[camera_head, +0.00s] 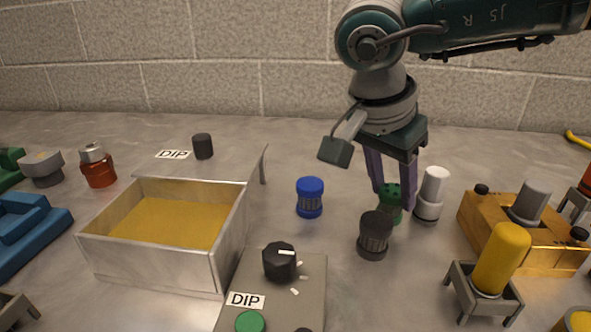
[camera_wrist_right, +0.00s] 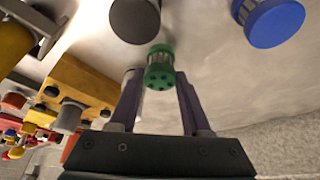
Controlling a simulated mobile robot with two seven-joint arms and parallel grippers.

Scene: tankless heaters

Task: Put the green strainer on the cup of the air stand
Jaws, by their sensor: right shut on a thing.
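The green strainer (camera_head: 391,212) is a small ribbed piece with a green end, partly hidden by my fingers in the head view. My right gripper (camera_head: 395,200) points down over the table and is shut on it, one finger on each side. In the right wrist view the strainer (camera_wrist_right: 159,78) sits between the fingertips, its holed end showing. I cannot tell whether it touches the table. No label reading air shows, so I cannot tell which thing is the air stand or its cup. My left gripper is not in view.
A black strainer (camera_head: 375,235), a blue strainer (camera_head: 310,197) and a white bottle (camera_head: 434,190) stand close around the gripper. A metal tray (camera_head: 160,262) and a DIP-labelled block (camera_head: 305,310) lie left. A wooden block (camera_head: 540,250) and a small stand with a yellow cylinder (camera_head: 503,258) are right.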

